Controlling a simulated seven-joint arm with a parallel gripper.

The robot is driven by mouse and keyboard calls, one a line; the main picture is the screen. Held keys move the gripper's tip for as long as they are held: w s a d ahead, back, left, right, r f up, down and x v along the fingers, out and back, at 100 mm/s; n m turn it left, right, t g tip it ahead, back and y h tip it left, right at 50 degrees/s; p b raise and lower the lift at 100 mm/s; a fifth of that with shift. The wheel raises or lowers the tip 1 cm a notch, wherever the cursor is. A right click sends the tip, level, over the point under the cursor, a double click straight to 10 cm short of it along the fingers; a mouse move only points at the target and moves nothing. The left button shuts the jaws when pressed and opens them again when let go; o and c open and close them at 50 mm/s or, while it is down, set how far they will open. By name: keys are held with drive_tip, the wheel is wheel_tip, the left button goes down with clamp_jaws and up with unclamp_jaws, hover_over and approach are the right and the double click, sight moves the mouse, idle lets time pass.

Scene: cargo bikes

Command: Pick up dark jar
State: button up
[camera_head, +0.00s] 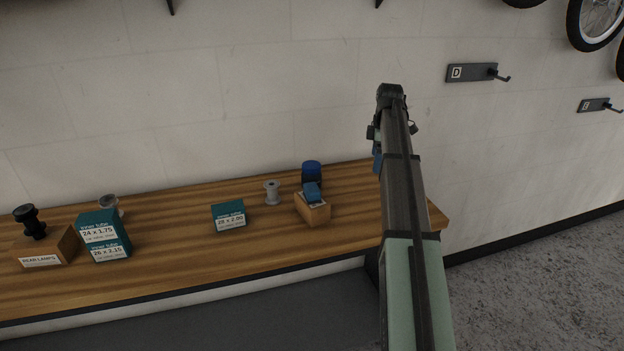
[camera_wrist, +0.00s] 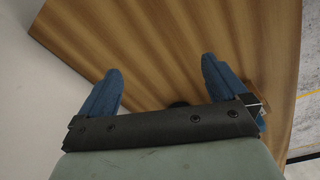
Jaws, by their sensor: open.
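A dark blue jar-like cylinder (camera_head: 312,170) stands upright near the back of the wooden bench, behind a small cardboard box; it best fits the dark jar. The box hides its lower part. My gripper has two blue fingers, spread with nothing between them in the wrist view (camera_wrist: 161,70). In the head view my arm stands right of the cylinder, and a blue finger (camera_head: 377,157) shows apart from it. In the wrist view a small dark round thing (camera_wrist: 178,104) shows at the gripper's bar, mostly hidden; I cannot tell if it is the jar.
The cardboard box (camera_head: 313,213) holds a blue item (camera_head: 312,192). A grey spool (camera_head: 272,192) and teal inner tube boxes (camera_head: 229,216) (camera_head: 103,237) stand left. A black spool (camera_head: 31,221) sits farther left. Bare bench (camera_head: 170,215) lies between; the wall is close behind.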

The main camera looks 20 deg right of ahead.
sight(311, 165)
drive_tip(key=w+a+r+n, duration=0.3)
drive_tip(key=w+a+n, duration=0.15)
drive_tip(key=a, duration=0.55)
drive_tip(key=w+a+r+n, duration=0.3)
drive_tip(key=a+n, duration=0.2)
drive_tip(key=a, duration=0.5)
drive_tip(key=shift+g, duration=0.3)
wheel_tip(311, 165, down, 8)
drive_tip(key=shift+s+d+r, duration=0.1)
drive_tip(key=shift+r, duration=0.15)
drive_tip(key=shift+d+f, duration=0.15)
drive_tip(key=shift+f, duration=2.9)
drive_tip(key=c, duration=1.2)
drive_tip(key=shift+r, duration=0.1)
